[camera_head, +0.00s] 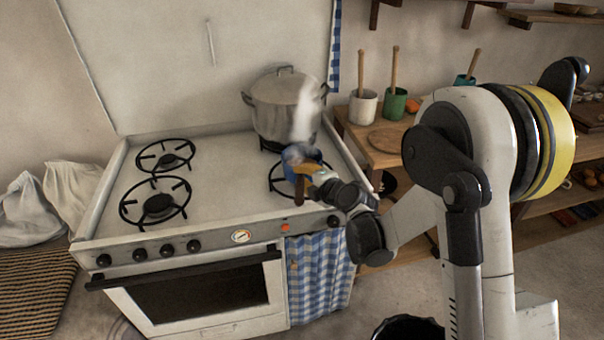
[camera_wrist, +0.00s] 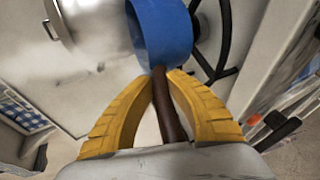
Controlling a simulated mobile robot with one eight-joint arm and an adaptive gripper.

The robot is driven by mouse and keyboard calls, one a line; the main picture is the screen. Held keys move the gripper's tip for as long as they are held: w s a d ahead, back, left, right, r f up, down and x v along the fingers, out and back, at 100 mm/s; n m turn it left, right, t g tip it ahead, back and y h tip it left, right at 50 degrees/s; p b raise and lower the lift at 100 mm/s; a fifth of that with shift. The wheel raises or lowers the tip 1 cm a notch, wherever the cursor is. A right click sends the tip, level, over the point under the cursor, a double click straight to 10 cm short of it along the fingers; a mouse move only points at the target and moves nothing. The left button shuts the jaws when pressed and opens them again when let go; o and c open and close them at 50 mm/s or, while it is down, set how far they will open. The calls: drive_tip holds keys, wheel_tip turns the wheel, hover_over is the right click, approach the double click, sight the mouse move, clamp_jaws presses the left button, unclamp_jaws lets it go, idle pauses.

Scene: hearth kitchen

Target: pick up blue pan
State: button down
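The blue pan (camera_head: 294,154) is over the front right burner of the stove in the head view, partly hidden by my gripper. Its blue side (camera_wrist: 165,35) fills the top middle of the wrist view, and its dark brown handle (camera_wrist: 168,112) runs back between my fingers. My gripper (camera_wrist: 160,74) has its two yellow fingertips closed against both sides of the handle, close to the pan. My gripper also shows in the head view (camera_head: 305,170). I cannot tell whether the pan touches the burner.
A large lidded metal pot (camera_head: 280,105) stands close behind the pan on the back right burner. White steam rises near it. The left burners (camera_head: 158,203) are bare. A wooden shelf unit (camera_head: 385,155) with utensil pots (camera_head: 394,103) stands right of the stove.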

drive_tip(key=shift+a+r, duration=0.1)
drive_tip(key=shift+r, duration=0.1)
idle(0.3)
drive_tip(key=shift+r+p, duration=0.4)
drive_tip(key=shift+r, duration=0.05)
wheel_tip(320, 180, up, 3)
drive_tip(key=shift+f+p, duration=0.15)
drive_tip(key=shift+p, duration=0.6)
drive_tip(key=w+d+r+p, duration=0.4)
drive_tip(key=w+d+r, duration=0.2)
drive_tip(key=d, duration=0.4)
drive_tip(key=shift+r, duration=0.45)
drive_tip(key=shift+d, duration=0.15)
idle(1.7)
